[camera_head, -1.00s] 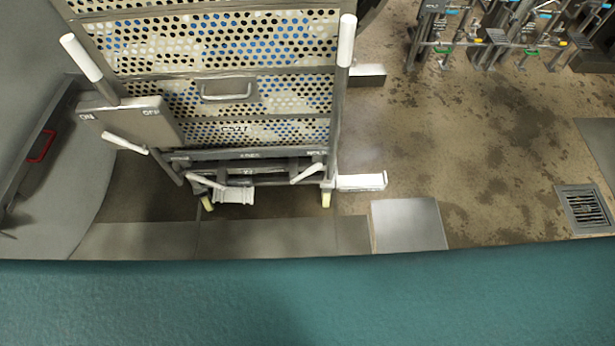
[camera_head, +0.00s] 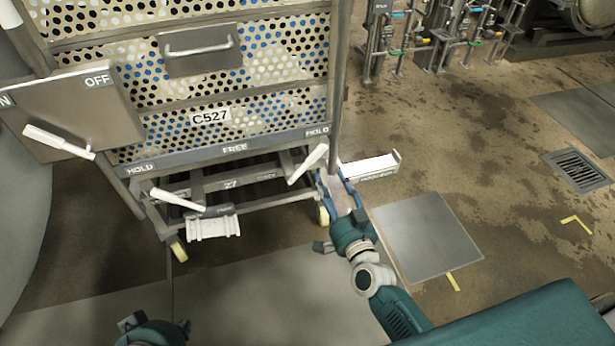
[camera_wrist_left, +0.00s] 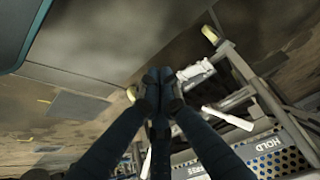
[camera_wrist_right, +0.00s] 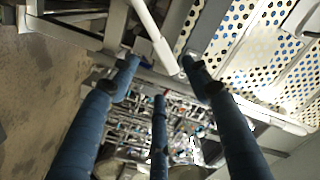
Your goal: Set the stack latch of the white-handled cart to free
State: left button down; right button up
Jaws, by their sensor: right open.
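The cart (camera_head: 235,148) stands at upper left with perforated panels and a C527 label. Its latch strip (camera_head: 230,150) reads HOLD, FREE, HOLD. A white lever (camera_head: 307,164) tilts up toward the right HOLD; a second white lever (camera_head: 178,200) lies low, tilted toward the left HOLD. My right gripper (camera_head: 336,187) is open just right of the right lever. In the right wrist view, a white lever (camera_wrist_right: 152,32) shows beyond the spread fingers (camera_wrist_right: 165,65), not visibly gripped. My left gripper (camera_head: 140,325) is low at the bottom; its fingertips (camera_wrist_left: 158,75) are together and empty.
A plate marked ON and OFF (camera_head: 75,105) with a white lever (camera_head: 58,142) is at the cart's left. White pedals (camera_head: 213,227) stick out low at the front and right (camera_head: 365,170). A grey floor plate (camera_head: 425,240) and drain (camera_head: 577,170) lie right, with open floor around.

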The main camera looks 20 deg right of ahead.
aim_at(318, 158)
jog(key=w+b, duration=0.1)
jog(key=w, duration=0.5)
jog(key=shift+r, duration=0.15)
jog(key=w+b, duration=0.1)
jog(key=w, duration=0.3)
jog(key=shift+w+a, duration=0.1)
jog(key=shift+w, duration=0.35)
pick_arm(q)
jog(key=w+d+r+t+h, duration=0.2)
jog(key=w+d+r+t, duration=0.2)
jog(key=w+r, duration=0.5)
jog(key=w+t, duration=0.2)
jog(key=shift+w+r+t, duration=0.2)
jog(key=shift+w+t, duration=0.05)
jog(key=shift+t, duration=0.15)
jog(key=shift+d, duration=0.1)
pick_arm(e)
grip_shut()
